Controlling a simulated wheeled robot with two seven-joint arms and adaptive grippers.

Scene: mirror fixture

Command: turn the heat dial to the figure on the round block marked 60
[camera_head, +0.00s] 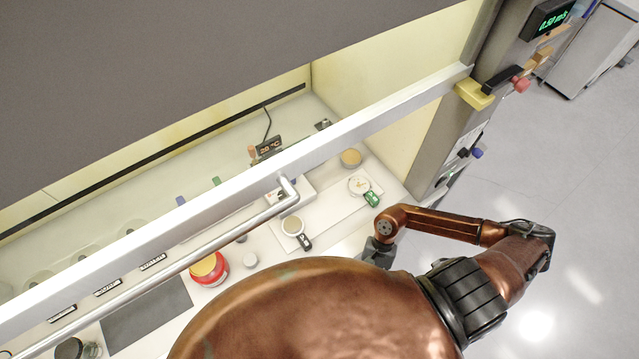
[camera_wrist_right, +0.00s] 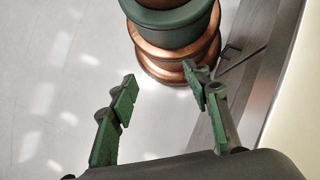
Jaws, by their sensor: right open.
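A white round piece with a yellowish mark (camera_head: 359,185) lies on a pale board, beside a green tag (camera_head: 371,199). A tan-topped round piece (camera_head: 292,225) lies further left, beside a dark tag (camera_head: 304,242). I cannot tell which piece is the heat dial, nor read a 60 on any block. My right gripper (camera_head: 377,252) is by the hood's front edge, partly hidden by my copper body. In the right wrist view its green fingers (camera_wrist_right: 160,80) are apart and empty.
A white sash frame with a metal handle bar (camera_head: 240,223) crosses above the worktop. A red jar with a yellow top (camera_head: 208,268) and a grey mat (camera_head: 145,312) lie on the left. A yellow block (camera_head: 474,94) sits on the right post. Open floor lies to the right.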

